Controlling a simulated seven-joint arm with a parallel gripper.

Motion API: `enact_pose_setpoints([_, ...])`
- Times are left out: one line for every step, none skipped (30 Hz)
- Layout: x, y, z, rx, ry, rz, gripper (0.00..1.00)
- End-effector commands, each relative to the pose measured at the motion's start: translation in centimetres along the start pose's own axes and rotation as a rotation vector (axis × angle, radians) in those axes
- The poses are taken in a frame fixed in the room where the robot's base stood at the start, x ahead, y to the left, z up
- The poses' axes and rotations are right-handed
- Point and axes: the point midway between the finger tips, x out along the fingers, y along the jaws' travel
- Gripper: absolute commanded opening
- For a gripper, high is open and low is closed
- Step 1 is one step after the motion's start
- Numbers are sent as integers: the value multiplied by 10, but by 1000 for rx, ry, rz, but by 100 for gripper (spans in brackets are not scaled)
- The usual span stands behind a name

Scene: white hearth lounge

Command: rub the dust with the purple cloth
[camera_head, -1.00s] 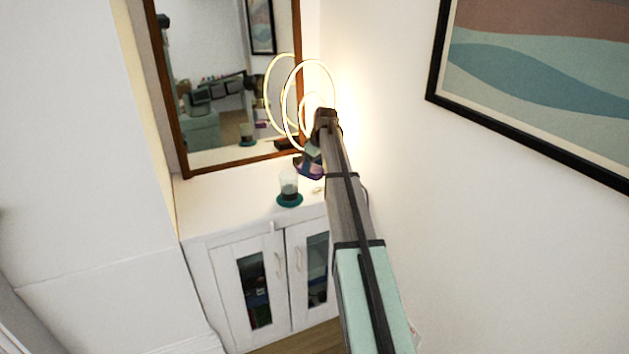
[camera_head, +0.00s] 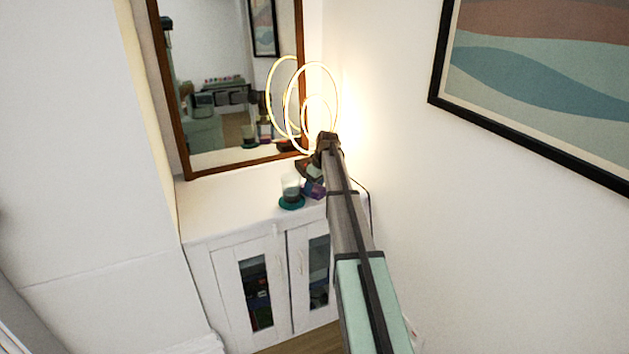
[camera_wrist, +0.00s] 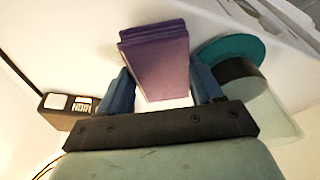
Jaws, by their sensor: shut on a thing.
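The purple cloth (camera_wrist: 158,62) is a folded block between the two blue fingers of my gripper (camera_wrist: 160,92) in the wrist view. My gripper is shut on it. In the head view the cloth (camera_head: 314,188) shows as a small purple patch just below my gripper (camera_head: 310,175), over the right part of the white cabinet top. My arm covers part of that area. I cannot make out any dust in either view.
A clear glass (camera_head: 291,187) stands on a teal coaster (camera_head: 291,203), close left of the cloth. A small dark box (camera_wrist: 68,108) lies left of my gripper in the wrist view. A ring lamp (camera_head: 312,100) and mirror (camera_head: 230,85) stand behind. The cabinet top (camera_head: 225,205) is clear at left.

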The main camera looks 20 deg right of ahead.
Motion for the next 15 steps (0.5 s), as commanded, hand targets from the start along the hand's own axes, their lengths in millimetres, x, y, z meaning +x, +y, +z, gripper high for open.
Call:
enact_pose_setpoints([8, 0, 3, 0, -1, -2, 31])
enact_pose_setpoints([12, -1, 4, 0, -1, -2, 31])
enact_pose_setpoints([10, 4, 5, 1, 0, 0, 31])
enact_pose_setpoints([10, 8, 6, 2, 0, 0, 31])
enact_pose_setpoints([10, 10, 8, 2, 0, 0, 31])
enact_pose_setpoints([10, 13, 9, 2, 0, 0, 31])
enact_pose_setpoints([9, 16, 10, 2, 0, 0, 31])
enact_pose_setpoints([10, 18, 12, 2, 0, 0, 31])
enact_pose_setpoints([9, 21, 13, 1, 0, 0, 31])
enact_pose_setpoints([9, 23, 14, 1, 0, 0, 31])
enact_pose_setpoints([8, 26, 16, 1, 0, 0, 31])
enact_pose_setpoints([8, 29, 17, 1, 0, 0, 31])
enact_pose_setpoints([8, 32, 19, 1, 0, 0, 31])
enact_pose_setpoints([7, 34, 20, 2, 0, 0, 31])
enact_pose_setpoints([7, 38, 22, 2, 0, 0, 31])
